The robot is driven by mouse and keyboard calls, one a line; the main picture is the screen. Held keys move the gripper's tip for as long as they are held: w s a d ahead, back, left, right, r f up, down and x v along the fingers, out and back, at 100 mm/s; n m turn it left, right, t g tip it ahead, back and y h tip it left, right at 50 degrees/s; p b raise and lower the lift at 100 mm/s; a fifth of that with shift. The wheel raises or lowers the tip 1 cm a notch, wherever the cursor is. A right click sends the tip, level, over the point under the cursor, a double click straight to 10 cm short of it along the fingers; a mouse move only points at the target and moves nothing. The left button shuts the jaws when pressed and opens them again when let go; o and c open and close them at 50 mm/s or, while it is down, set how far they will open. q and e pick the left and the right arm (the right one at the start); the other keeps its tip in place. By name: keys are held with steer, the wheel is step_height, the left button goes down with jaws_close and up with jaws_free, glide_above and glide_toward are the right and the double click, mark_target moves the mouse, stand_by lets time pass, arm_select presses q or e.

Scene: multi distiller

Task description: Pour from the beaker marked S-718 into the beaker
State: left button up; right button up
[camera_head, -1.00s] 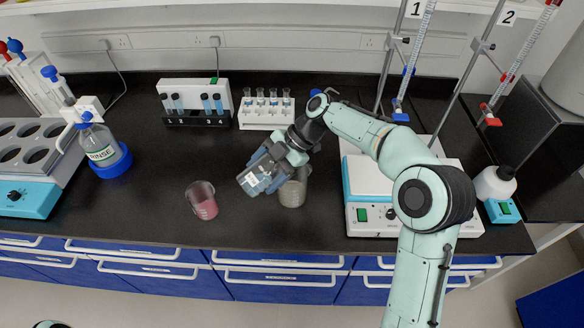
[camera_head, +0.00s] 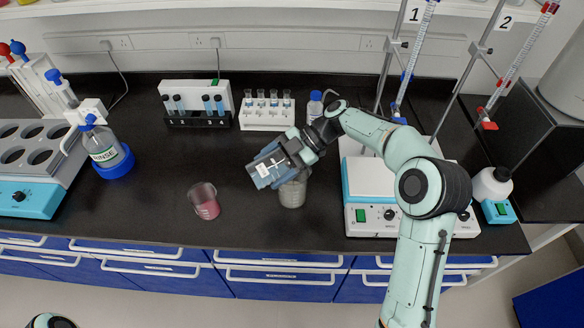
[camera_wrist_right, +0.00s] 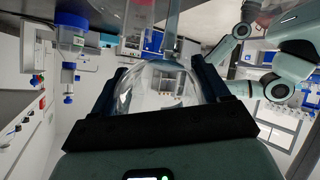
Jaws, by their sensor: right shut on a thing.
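My right gripper (camera_head: 270,168) is shut on a clear glass beaker (camera_wrist_right: 160,85), which sits between its fingers in the right wrist view. In the head view the gripper and beaker are up off the bench and tilted, with the gripper hiding part of the beaker. A white label shows there, too small to read. A second beaker (camera_head: 292,193) with greyish contents stands upright on the bench, just below and right of the gripper, its rim partly hidden. A third beaker (camera_head: 203,202) with pink liquid stands apart to the left. My left gripper is not in view.
A stirrer hotplate (camera_head: 375,218) stands right, below burette stands. Two tube racks (camera_head: 197,119) (camera_head: 266,127) and a blue-capped bottle (camera_head: 314,105) stand behind. The bench around the pink beaker is clear.

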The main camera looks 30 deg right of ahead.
steer(key=shift+f, duration=0.2)
steer(key=shift+s+d+r+y, duration=0.15)
steer(key=shift+s+r+y, duration=0.05)
steer(key=shift+y, duration=0.1)
steer(key=shift+w+b, duration=0.2)
steer(key=shift+b, duration=0.15)
steer(key=shift+s+d+r+y+b, duration=0.15)
steer(key=shift+y+b, duration=0.15)
steer(key=shift+y, duration=0.2)
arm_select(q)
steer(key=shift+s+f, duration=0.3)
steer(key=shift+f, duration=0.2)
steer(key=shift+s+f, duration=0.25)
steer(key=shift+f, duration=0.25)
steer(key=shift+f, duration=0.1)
